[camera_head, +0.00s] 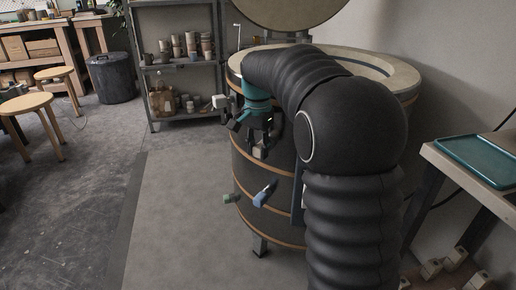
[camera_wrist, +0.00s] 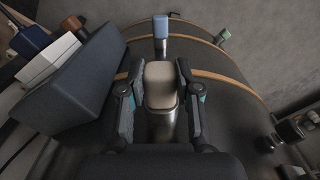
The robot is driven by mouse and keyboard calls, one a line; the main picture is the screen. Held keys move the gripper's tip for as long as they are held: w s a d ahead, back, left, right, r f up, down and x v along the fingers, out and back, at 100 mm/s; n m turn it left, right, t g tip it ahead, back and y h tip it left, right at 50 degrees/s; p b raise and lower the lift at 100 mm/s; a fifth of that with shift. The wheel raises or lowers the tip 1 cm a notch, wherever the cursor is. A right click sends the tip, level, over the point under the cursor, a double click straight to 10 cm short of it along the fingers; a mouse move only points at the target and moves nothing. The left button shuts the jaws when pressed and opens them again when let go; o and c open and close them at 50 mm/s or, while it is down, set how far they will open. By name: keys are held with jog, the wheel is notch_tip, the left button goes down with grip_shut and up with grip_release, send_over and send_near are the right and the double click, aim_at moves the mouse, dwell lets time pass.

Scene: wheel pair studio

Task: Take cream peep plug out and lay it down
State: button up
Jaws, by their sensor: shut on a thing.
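The cream peep plug (camera_wrist: 160,82) is a pale, rounded block between the two fingers of my gripper (camera_wrist: 158,100) in the wrist view. The fingers close on its sides. In the head view my gripper (camera_head: 259,146) is at the left front side of the round dark kiln (camera_head: 270,222), and the cream plug (camera_head: 260,153) shows small and pale at the fingertips. A metal sleeve shows just below the plug in the wrist view. I cannot tell whether the plug's inner end is still in the kiln wall.
A blue plug (camera_head: 265,194) and a green plug (camera_head: 229,198) stick out of the kiln lower down. A blue-grey box (camera_wrist: 70,85) is close left of my gripper in the wrist view. A teal tray (camera_head: 478,158) lies on a table at right. Floor left of the kiln is clear.

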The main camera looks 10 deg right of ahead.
grip_shut()
jog(key=shift+s+a, duration=1.05)
jog(key=shift+a, duration=0.15)
jog(key=shift+s+a, duration=0.6)
jog(key=shift+a, duration=0.05)
jog(key=shift+r, duration=0.1)
